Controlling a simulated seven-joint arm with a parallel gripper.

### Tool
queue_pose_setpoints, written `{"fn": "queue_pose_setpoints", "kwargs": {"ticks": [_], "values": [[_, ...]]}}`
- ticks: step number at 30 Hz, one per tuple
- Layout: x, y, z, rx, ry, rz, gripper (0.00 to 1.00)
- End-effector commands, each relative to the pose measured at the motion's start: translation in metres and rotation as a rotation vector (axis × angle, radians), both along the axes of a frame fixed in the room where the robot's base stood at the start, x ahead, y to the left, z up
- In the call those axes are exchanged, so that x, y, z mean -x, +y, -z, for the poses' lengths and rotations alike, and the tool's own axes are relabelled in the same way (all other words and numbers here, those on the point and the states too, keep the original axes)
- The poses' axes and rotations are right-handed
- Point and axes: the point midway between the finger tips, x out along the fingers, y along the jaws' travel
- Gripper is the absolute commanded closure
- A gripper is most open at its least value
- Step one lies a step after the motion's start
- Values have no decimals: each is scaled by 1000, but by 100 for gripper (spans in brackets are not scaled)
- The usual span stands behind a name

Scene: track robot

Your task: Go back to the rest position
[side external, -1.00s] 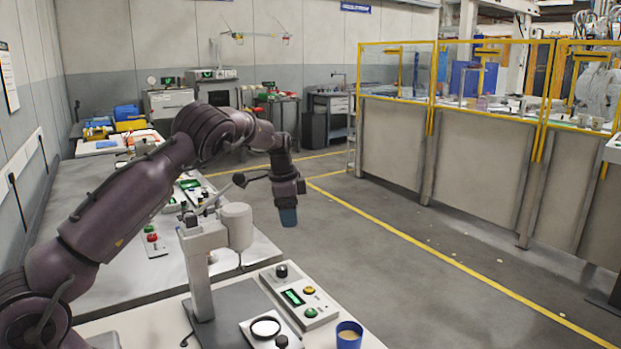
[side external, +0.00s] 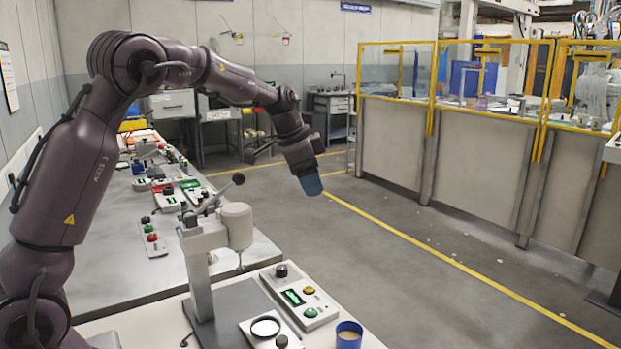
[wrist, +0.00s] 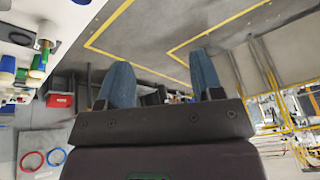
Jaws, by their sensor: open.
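My gripper (side external: 311,184) hangs at the end of my arm in the side external view, over the open floor to the right of the benches, pointing down and slightly right. In the wrist view its two blue fingers (wrist: 162,82) stand apart with nothing between them. My gripper touches nothing and holds nothing. My arm is bent, with its elbow raised at the upper left of the side external view.
A press-like device with a lever (side external: 201,245) stands on the near bench, with a button box (side external: 300,297) and a blue cup (side external: 349,335) beside it. Several small items lie on the long bench at left. Yellow-framed fencing (side external: 480,150) stands at right. The floor between is clear.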

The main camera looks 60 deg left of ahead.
Motion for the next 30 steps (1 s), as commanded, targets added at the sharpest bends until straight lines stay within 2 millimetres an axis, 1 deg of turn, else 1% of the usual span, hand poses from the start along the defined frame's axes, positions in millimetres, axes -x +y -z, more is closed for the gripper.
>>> {"fn": "queue_pose_setpoints", "kwargs": {"ticks": [15,20,22,24,26,30], "values": [[0,-1,-1,2,-1,-5,40],[1,0,0,29,9,-89,40],[10,0,12,54,51,-165,40],[25,-6,21,84,95,-251,40],[41,-16,20,108,122,-320,40],[80,-43,9,148,154,-433,40]]}}
